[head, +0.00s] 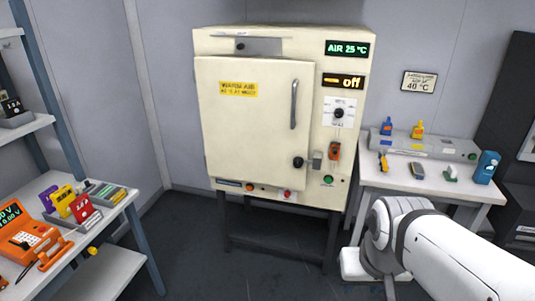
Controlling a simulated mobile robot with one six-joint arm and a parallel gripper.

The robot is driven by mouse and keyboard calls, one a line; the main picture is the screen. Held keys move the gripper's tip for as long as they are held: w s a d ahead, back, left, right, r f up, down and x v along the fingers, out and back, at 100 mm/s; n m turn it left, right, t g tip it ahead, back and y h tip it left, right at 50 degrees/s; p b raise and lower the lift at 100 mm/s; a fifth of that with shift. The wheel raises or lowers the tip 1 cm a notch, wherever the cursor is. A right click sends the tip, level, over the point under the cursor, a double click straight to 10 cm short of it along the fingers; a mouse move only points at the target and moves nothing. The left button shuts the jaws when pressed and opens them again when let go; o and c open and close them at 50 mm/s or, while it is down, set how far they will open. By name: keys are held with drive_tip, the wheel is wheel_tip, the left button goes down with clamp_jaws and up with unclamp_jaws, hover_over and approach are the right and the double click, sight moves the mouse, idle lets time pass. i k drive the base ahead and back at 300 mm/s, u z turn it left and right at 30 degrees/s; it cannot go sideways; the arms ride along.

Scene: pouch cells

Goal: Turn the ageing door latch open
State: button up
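The ageing cabinet (270,200) is a cream box on a dark stand, and its door (245,125) looks shut. The door latch seems to be the black knob (298,162) at the door's lower right, beside a small grey block (317,157) on the frame. Its exact turn is too small to tell. A grey vertical handle (294,104) is above it. My white arm reaches in from the lower right, well apart from the latch. My gripper is not in view.
An orange switch (335,151) and a dial (339,112) are right of the door. A side table (430,187) with small tools and bottles stands at the right. The floor (195,235) before the cabinet is clear.

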sight(299, 162)
drive_tip(key=u, duration=0.15)
drive_tip(key=i, duration=1)
